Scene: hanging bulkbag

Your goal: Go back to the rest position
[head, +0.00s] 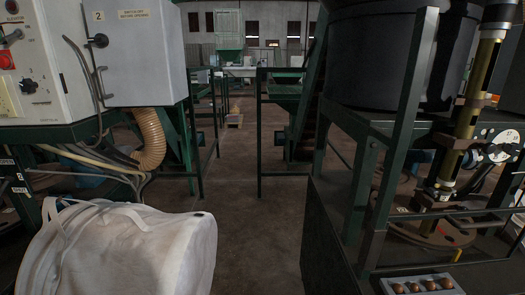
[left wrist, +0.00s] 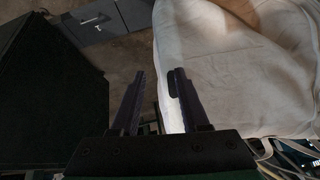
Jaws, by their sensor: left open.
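A white fabric bulk bag (head: 130,245) fills the lower left of the head view, with strap loops along its left side. The same bag (left wrist: 245,60) fills the upper right of the left wrist view. My left gripper (left wrist: 158,80) shows only in the left wrist view, with its two dark fingers apart. Its right finger overlaps the bag's edge in the picture; I cannot tell whether they touch. No held object shows between the fingers. My right gripper is in neither view.
Control cabinets (head: 148,52) with a tan hose (head: 150,140) stand at the left. A green-framed machine with a dark drum (head: 385,60) stands at the right, above a tray of brown round items (head: 424,284). The concrete aisle (head: 240,200) between is clear.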

